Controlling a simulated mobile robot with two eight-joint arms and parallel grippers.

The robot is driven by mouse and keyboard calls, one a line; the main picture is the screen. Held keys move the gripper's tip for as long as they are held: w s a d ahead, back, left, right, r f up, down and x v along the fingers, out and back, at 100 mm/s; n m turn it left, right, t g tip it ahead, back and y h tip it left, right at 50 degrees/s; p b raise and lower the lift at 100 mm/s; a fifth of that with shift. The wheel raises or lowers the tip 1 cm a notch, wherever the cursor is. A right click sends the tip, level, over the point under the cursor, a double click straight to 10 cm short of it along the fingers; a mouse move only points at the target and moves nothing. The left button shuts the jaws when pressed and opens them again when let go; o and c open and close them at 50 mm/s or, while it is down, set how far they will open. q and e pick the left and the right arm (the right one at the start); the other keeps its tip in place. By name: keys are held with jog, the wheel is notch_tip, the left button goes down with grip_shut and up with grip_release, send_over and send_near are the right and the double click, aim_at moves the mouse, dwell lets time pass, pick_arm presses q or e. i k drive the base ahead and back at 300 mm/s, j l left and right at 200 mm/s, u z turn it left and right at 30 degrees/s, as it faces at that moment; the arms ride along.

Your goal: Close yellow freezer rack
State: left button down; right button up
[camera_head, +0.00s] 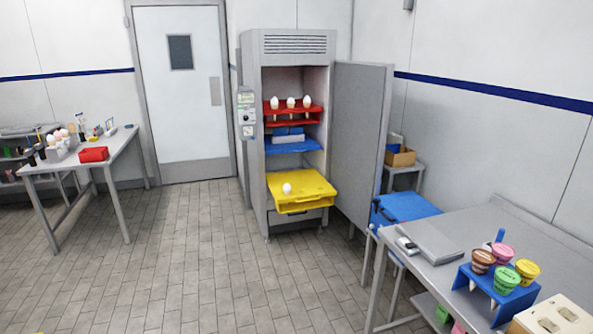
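The yellow freezer rack (312,187) is a flat tray low in the upright grey freezer (255,150). Its front edge sticks out past the freezer opening, so it is pulled out. A white egg-shaped item (287,188) sits on its left part. Above it are a blue rack (292,146) and a red rack (292,117) with several white pieces on it. The freezer door (358,140) stands wide open to the right. Neither of my grippers shows in the head view.
A grey table (470,232) at the right carries a blue holder (497,290) with several tubs. A blue box (405,207) stands beyond it. A table (85,160) with a red box (94,154) is at the left. The tiled floor before the freezer is clear.

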aim_at(309, 189)
jog(key=i, duration=4.2)
